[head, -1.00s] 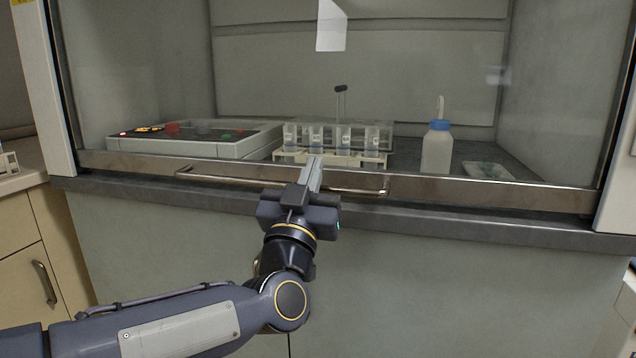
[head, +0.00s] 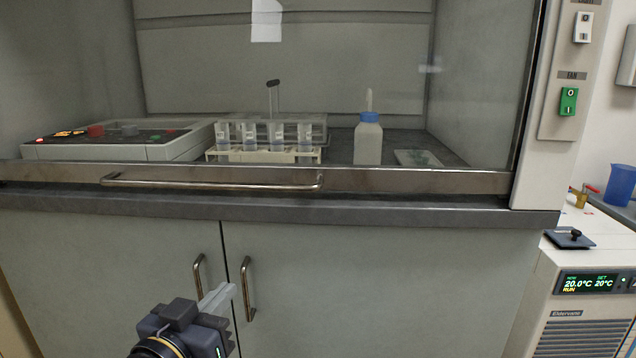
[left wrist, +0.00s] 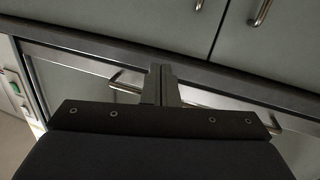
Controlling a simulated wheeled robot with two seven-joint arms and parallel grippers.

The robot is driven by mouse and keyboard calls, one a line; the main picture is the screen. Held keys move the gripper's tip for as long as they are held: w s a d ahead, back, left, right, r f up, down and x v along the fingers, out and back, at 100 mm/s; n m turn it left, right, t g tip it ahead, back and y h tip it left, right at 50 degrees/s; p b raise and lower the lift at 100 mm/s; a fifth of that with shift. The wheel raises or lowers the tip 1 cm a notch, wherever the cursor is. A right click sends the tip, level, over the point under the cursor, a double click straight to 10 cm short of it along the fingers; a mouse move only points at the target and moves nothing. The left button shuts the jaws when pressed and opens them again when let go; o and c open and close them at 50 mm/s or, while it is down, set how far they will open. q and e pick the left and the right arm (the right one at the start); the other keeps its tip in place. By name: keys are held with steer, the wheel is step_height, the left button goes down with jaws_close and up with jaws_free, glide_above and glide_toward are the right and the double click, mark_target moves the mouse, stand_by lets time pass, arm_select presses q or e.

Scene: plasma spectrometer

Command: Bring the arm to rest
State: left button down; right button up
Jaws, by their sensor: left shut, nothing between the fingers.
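My left gripper (head: 217,298) is low at the bottom of the head view, in front of the grey cabinet doors below the fume hood. Its fingers are together and hold nothing. The left wrist view shows the same two fingers (left wrist: 161,84) side by side, with the cabinet and the hood's handle beyond them. The gripper stands apart from the hood's sash handle (head: 212,184), which is higher up. Most of the left arm is out of the head view. My right gripper shows in neither view.
The hood's glass sash is down. Behind it are a control box (head: 120,148), a rack of tubes (head: 263,155) and a blue-capped bottle (head: 368,140). Two cabinet door handles (head: 247,288) stick out near the gripper. A chiller (head: 586,285) stands at the right.

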arm_select(q)
steer(key=s+a+f+n+g+y, duration=0.1)
steer(key=s+a+f+n+g, duration=0.15)
steer(key=s+f+g, duration=0.45)
steer(key=s+a+f+n+g, duration=0.1)
steer(key=s+a+f+g, duration=0.25)
steer(key=s+f, duration=0.7)
step_height(320, 180, up, 36)
steer(key=p, duration=3.6)
steer(key=shift+d+r+g+p, duration=0.2)
steer(key=shift+d+g+p, duration=0.2)
steer(key=shift+d+g, duration=0.05)
steer(key=shift+s, duration=0.1)
